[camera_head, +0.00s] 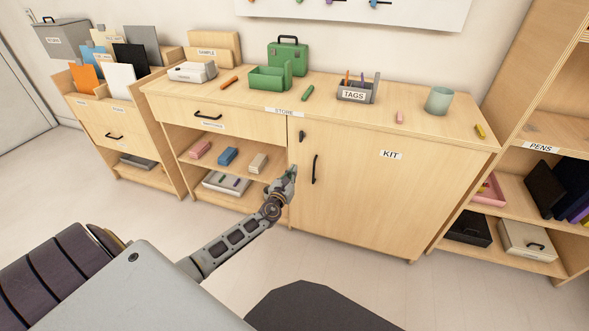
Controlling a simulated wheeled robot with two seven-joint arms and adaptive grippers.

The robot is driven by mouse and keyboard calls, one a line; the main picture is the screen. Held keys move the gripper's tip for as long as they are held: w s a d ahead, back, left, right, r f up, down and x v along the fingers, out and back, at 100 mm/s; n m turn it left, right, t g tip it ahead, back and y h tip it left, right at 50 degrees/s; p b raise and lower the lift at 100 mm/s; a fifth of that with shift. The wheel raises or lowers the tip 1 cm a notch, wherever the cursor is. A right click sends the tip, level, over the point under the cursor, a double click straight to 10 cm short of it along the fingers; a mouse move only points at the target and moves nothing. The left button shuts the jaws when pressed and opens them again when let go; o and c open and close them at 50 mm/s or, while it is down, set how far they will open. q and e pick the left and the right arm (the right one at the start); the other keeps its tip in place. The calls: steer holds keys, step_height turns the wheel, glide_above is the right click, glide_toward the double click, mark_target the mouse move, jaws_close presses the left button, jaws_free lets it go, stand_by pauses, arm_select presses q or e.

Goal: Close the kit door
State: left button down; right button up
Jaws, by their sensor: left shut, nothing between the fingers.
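The kit door (375,200) is a light wooden panel with a "KIT" label on the right half of the low cabinet. It looks flush with the cabinet front. It has a dark vertical handle (315,169) near its left edge, and a small dark piece (301,136) sits above that. My left gripper (291,171) is in front of the cabinet, just left of the handle near the door's left edge. Its fingers are shut and empty. I cannot tell whether it touches the door. My right gripper is not in view.
The cabinet top (345,115) holds a green toolbox (287,56), a green bin (266,80), a tags tray (358,92) and a cup (439,100). Open shelves (225,170) with several small boxes lie left of the door. The pens shelf (540,150) stands right. The floor in front is clear.

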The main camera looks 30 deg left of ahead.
arm_select(q)
steer(key=s, duration=0.2)
steer(key=s+d, duration=0.1)
steer(key=s, duration=0.1)
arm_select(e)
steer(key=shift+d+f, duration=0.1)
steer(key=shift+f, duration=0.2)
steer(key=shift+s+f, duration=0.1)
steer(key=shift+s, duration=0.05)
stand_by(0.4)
